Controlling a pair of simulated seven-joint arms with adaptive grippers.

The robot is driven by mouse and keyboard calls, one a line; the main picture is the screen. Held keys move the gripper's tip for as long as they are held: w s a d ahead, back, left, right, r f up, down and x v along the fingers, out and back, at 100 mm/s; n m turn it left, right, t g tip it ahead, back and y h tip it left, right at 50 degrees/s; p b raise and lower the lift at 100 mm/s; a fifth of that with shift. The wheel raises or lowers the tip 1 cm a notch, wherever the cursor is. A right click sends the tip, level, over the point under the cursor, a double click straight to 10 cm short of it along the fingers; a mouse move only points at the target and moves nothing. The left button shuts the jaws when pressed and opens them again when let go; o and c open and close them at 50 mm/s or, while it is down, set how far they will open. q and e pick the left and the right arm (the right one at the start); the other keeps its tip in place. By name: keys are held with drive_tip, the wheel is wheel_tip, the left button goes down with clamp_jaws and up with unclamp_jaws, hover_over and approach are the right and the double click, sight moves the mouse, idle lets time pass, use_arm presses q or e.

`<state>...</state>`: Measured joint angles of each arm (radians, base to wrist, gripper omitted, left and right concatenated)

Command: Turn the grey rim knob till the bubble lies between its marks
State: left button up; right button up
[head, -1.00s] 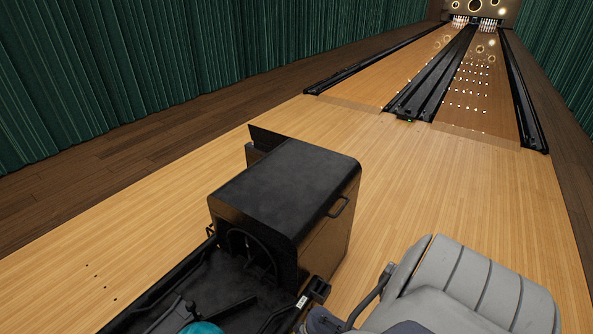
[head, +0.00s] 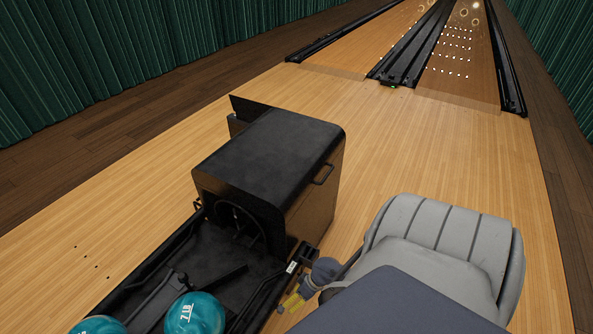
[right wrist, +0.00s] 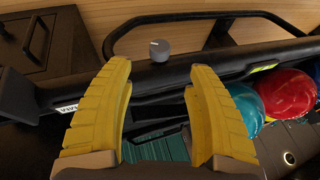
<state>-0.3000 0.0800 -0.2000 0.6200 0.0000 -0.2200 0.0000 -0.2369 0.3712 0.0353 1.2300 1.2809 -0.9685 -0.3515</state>
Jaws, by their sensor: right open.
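The grey knob (right wrist: 159,50) sits on the black rim (right wrist: 190,72) of the ball return, just beyond my right fingertips and roughly centred between them in the right wrist view. My right gripper (right wrist: 162,75) has two yellow fingers, spread apart with nothing between them. In the head view my right gripper (head: 292,302) is beside the near right rim of the ball return. A small yellow-green strip (right wrist: 263,67) lies on the rim to the right of the knob; I cannot make out a bubble or marks in it. My left gripper is out of view.
Teal balls (head: 195,313) lie in the ball return's tray; a red ball (right wrist: 288,94) is right of my fingers. A black metal loop (right wrist: 200,15) runs behind the knob. The black hood (head: 270,150) stands at the tray's far end. Wooden floor (head: 420,140) is open beyond.

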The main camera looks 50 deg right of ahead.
drive_tip(key=shift+v, duration=0.8)
